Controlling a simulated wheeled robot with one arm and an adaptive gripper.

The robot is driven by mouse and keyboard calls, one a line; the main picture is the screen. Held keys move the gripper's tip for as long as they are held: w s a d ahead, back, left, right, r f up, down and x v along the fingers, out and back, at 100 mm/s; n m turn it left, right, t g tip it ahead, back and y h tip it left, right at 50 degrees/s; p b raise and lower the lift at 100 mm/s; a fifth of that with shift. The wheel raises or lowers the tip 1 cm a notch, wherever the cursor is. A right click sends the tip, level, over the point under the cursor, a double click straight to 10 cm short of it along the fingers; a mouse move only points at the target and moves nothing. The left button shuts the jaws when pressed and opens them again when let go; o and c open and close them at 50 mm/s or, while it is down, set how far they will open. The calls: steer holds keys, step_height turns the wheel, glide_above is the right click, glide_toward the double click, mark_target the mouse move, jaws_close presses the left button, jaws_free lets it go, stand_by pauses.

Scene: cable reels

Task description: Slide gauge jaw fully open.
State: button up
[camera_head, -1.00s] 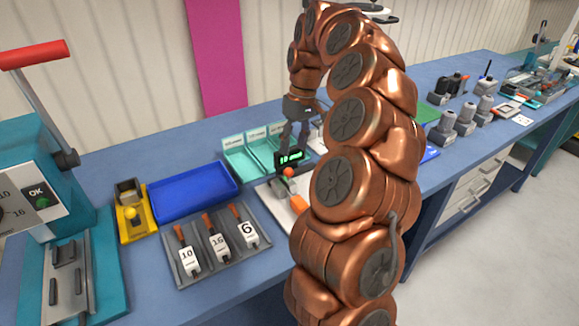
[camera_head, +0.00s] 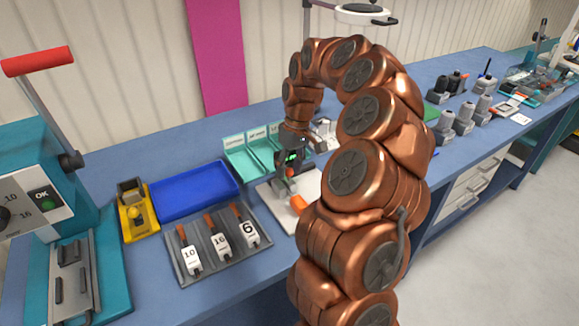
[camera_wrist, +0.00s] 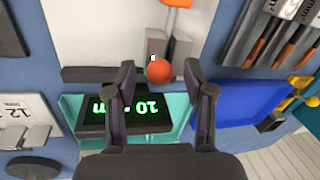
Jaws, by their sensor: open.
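The gauge display (camera_wrist: 125,110) is a dark block with green digits that seem to read about 10, upside down in the wrist view. Its red-orange ball knob (camera_wrist: 159,70) stands beside the grey jaws (camera_wrist: 168,45), which are close together with a narrow gap. In the head view the display (camera_head: 293,157) and knob (camera_head: 290,172) show beside my arm. The gripper covers part of the display.
The gauge stands by a white board (camera_head: 275,203) with an orange piece (camera_head: 298,202) at its front. Teal labelled bins (camera_head: 238,160) are behind, the blue tray (camera_head: 193,190) to the left. A grey rack (camera_head: 182,270) with several tagged tools is in front.

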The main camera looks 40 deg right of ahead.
jaws_close()
stand_by(0.3)
stand_by(0.3)
